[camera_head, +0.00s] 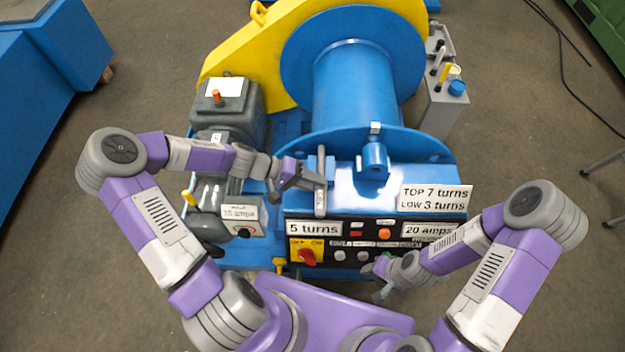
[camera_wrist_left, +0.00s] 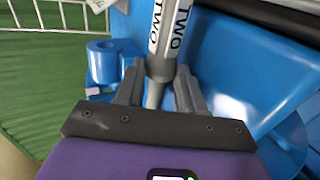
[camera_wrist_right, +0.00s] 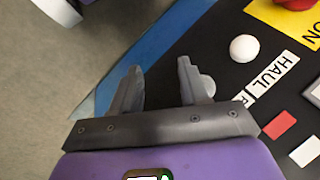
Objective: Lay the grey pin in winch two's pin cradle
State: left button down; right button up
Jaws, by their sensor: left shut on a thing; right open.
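The grey pin (camera_head: 321,200) stands out as a slim rod at the winch's front left, above the control panel. In the left wrist view the pin (camera_wrist_left: 161,35) carries labels reading TWO. My left gripper (camera_head: 318,180) is shut on it; its fingers (camera_wrist_left: 157,88) close around the pin's narrower part. A blue lug with a round top (camera_head: 373,158) stands on the winch deck to the right of the pin. I cannot tell for sure which blue fitting is the pin cradle. My right gripper (camera_head: 381,283) is open and empty by the panel's lower edge; its fingers (camera_wrist_right: 157,82) are apart.
The blue winch drum (camera_head: 355,85) and yellow guard (camera_head: 237,60) rise behind. A grey motor (camera_head: 228,105) stands at left, a grey lever box (camera_head: 443,105) at right. The panel (camera_head: 350,246) has a red switch (camera_head: 307,257) and several buttons close to my right gripper.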

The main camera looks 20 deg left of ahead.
pick_arm(q)
jog(key=shift+f, duration=0.25)
dwell(0.4)
jog(key=c, duration=0.6)
grip_release()
jog(key=shift+f, duration=0.1)
